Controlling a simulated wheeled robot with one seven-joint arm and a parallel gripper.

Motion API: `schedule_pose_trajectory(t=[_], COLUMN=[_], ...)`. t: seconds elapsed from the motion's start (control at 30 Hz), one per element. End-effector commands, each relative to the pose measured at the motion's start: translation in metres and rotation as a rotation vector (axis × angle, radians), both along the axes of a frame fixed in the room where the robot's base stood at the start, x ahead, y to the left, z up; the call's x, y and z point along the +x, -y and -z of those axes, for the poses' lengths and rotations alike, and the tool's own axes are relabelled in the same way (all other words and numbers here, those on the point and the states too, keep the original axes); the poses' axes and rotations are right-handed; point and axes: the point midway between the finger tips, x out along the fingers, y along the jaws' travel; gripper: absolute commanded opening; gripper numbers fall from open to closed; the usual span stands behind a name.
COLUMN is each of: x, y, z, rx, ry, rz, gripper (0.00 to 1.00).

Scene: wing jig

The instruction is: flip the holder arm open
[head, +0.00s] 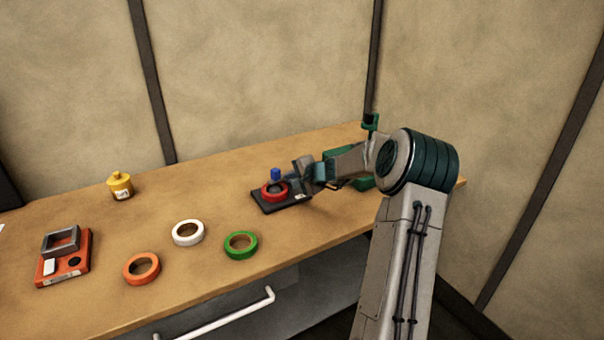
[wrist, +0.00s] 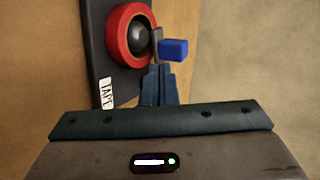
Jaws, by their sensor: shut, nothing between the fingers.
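The tape holder's black base plate (head: 286,207) lies near the back right part of the workbench; it also shows in the wrist view (wrist: 97,55), with a white label reading "TAPE". A red tape ring (wrist: 114,40) sits around the dark round hub (wrist: 138,38). The holder arm is a thin grey bar (wrist: 157,40) with a blue tab (wrist: 173,50), seen beside the hub; the tab also shows in the head view (head: 275,174). My gripper (wrist: 157,70) is shut and empty, its fingertips close below the bar and tab. I cannot tell whether they touch.
Loose tape rings lie left of the holder: green (head: 240,245), white (head: 188,233) and orange (head: 141,268). A green object (head: 352,182) lies behind my arm. Bench between is clear.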

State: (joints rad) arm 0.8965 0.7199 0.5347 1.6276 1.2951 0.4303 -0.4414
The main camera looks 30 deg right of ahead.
Motion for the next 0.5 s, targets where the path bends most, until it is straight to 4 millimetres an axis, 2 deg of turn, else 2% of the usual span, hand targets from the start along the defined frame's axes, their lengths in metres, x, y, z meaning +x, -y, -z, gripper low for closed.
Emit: schedule_pose_trajectory(t=[0.1, 0.2, 0.5], x=[0.019, 0.028, 0.037], y=[-0.007, -0.009, -0.011], z=[-0.004, -0.003, -0.001], rx=[0.001, 0.0, 0.0], ry=[0.001, 0.0, 0.0], rz=[-0.004, -0.002, 0.0], gripper=[0.0, 0.0, 0.0])
